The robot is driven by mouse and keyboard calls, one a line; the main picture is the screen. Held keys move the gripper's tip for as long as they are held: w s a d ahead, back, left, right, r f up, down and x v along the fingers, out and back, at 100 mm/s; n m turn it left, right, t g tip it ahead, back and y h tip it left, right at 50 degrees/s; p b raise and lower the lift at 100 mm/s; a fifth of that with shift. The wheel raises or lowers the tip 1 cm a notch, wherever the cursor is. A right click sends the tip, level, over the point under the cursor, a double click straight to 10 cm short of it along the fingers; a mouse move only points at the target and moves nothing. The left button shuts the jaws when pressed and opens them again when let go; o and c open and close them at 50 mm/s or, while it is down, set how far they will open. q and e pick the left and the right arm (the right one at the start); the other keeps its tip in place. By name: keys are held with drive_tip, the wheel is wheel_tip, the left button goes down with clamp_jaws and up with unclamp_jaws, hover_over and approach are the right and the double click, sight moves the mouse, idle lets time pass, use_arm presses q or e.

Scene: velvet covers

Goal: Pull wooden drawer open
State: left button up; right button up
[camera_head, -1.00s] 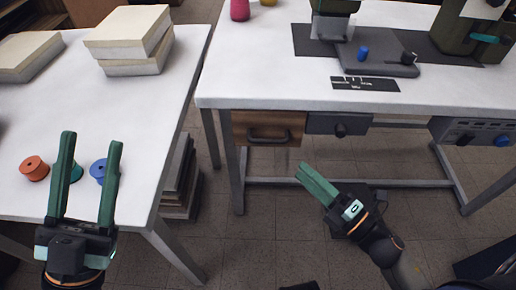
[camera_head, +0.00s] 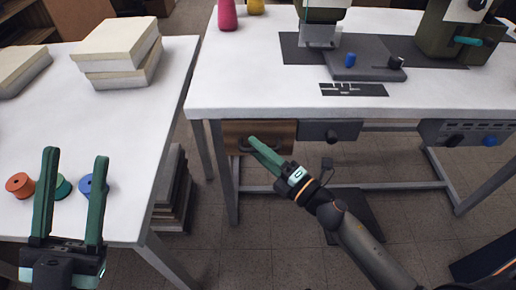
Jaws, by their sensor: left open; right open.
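The wooden drawer (camera_head: 270,129) is shut under the white sewing table, at its left end. Its dark handle (camera_head: 246,146) is partly hidden by my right gripper (camera_head: 252,141). The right gripper's green fingertips overlap the handle in the head view; I cannot tell whether they touch it. The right gripper is open and seen edge-on, with nothing visible in it. My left gripper (camera_head: 76,156) is open and empty over the left table, its fingers pointing away near the thread spools.
Orange (camera_head: 20,186), green and blue (camera_head: 88,185) spools lie by the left gripper. Stacked pale blocks (camera_head: 118,50) stand behind. A grey unit (camera_head: 330,132) hangs right of the drawer. A table leg (camera_head: 224,175) stands below.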

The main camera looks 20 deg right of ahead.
drive_tip(key=shift+w+a, duration=0.1)
drive_tip(key=shift+w, duration=0.05)
clamp_jaws()
idle(0.4)
idle(1.0)
